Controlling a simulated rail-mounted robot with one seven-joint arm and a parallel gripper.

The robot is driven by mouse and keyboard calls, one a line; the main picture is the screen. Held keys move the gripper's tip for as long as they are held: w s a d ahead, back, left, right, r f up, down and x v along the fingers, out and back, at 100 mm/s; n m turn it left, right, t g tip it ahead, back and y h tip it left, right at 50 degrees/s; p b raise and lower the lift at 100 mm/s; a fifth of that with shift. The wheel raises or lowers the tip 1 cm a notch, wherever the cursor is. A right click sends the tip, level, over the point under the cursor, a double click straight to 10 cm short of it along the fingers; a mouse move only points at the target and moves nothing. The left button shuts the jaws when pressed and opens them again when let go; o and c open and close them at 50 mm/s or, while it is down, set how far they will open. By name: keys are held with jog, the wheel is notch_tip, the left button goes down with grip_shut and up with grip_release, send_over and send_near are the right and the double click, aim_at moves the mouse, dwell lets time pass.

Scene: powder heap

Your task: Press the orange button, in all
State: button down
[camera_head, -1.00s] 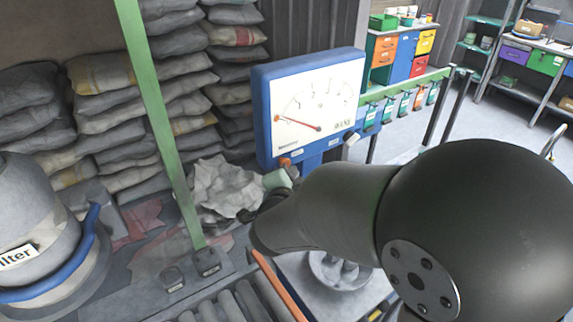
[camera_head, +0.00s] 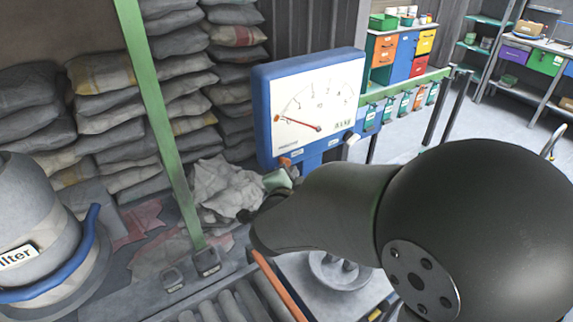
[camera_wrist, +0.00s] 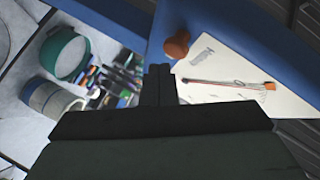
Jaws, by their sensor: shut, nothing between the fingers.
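The orange button (camera_head: 285,162) sits at the lower left corner of the blue-framed gauge box (camera_head: 262,110), whose white dial has a red needle. In the wrist view the orange button (camera_wrist: 177,45) is a rounded knob on the blue frame, beside the white dial face (camera_wrist: 235,80). My gripper (camera_wrist: 160,72) is shut and empty; its fingertips appear just below and left of the button, with a small gap in the picture. I cannot tell whether they touch it. In the head view my arm hides most of the gripper.
A pale green cup (camera_head: 277,180) stands just below the button. A grey crumpled heap (camera_head: 225,187) lies to its left. A white knob (camera_head: 351,139) is at the box's lower right. A green post (camera_head: 160,120) rises on the left. A metal bowl (camera_head: 340,272) is below my arm.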

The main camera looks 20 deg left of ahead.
jog(key=shift+w+a, duration=0.3)
jog(key=shift+a, duration=0.05)
jog(key=shift+w+a, duration=0.55)
jog(key=shift+a, duration=0.2)
dwell(1.2)
jog(key=shift+s+d, duration=0.1)
jog(key=shift+d, duration=0.05)
dwell(0.3)
jog(key=shift+s+d+b, duration=0.6)
jog(key=shift+s+d, duration=0.1)
jog(key=shift+d, duration=0.2)
jog(key=s+d, duration=0.1)
jog(key=d, duration=0.1)
jog(key=s+d+b, duration=0.1)
jog(key=s+d, duration=0.1)
dwell(0.7)
